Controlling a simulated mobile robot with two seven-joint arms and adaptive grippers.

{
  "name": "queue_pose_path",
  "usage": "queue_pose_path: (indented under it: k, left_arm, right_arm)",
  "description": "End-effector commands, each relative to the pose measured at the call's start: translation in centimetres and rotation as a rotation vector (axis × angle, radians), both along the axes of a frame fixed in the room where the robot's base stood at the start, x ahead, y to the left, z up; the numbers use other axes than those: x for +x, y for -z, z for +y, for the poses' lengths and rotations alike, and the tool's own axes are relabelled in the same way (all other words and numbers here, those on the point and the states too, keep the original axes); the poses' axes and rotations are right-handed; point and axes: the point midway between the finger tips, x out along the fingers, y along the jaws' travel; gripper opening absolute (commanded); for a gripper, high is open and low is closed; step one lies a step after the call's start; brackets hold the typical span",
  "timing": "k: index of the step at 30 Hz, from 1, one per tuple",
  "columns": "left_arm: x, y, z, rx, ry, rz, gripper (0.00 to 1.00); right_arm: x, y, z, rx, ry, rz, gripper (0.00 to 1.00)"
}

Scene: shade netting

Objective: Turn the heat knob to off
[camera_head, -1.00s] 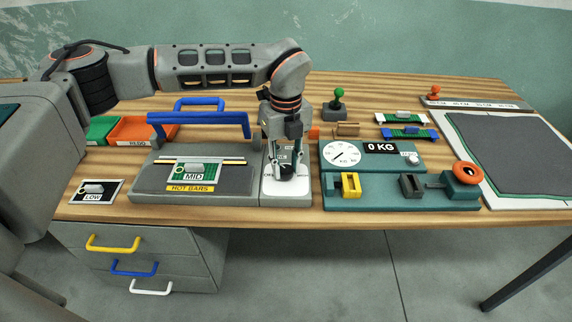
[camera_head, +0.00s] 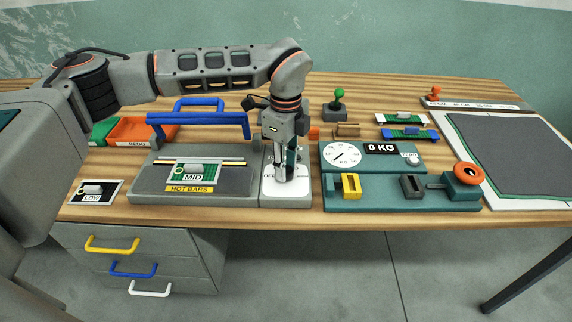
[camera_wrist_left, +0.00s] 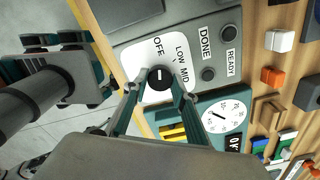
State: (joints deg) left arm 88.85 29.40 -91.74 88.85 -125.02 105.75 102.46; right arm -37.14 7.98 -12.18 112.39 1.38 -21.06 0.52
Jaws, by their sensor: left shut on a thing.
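The heat knob (camera_wrist_left: 160,79) is black and round with a short white mark, on a white dial plate lettered OFF, LOW and MID. In the left wrist view the mark points up the picture, towards the OFF lettering. My left gripper (camera_wrist_left: 159,84) has a finger on each side of the knob and is shut on it. In the head view my left gripper (camera_head: 286,176) points down over the white dial plate (camera_head: 286,193) and hides the knob.
The hot bars bench (camera_head: 147,186) with its blue handle (camera_head: 197,119) lies left of the dial. A teal scale unit (camera_head: 385,200) with yellow and grey parts stands close on the right. Orange bin (camera_head: 130,130) is behind left; a grey mat (camera_head: 520,150) is far right.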

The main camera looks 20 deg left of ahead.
Motion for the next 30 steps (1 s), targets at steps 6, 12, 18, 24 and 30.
queue_pose_path:
  k: [6, 12, 18, 24, 30]
  left_arm:
    - [0.2, -0.3, 0.0, -0.001, -0.013, -0.006, 0.05]
    - [0.2, -0.3, 0.0, -0.001, -0.013, -0.006, 0.05]
    - [0.1, -0.2, 0.0, -0.001, -0.011, -0.004, 0.43]
    - [0.1, -0.1, 0.0, 0.000, -0.010, -0.002, 0.43]
    - [0.1, -1.5, 0.0, -0.001, -0.009, -0.004, 0.43]
  right_arm:
    - [0.0, 0.0, 0.0, 0.000, 0.000, 0.000, 0.40]
    - [0.0, 0.0, 0.0, 0.000, 0.000, 0.000, 0.40]
    - [0.0, 0.0, 0.0, 0.000, 0.000, 0.000, 0.40]
    - [0.0, 0.0, -0.1, -0.002, -0.001, 0.001, 0.40]
    - [0.0, 0.0, -0.1, -0.003, 0.000, 0.001, 0.40]
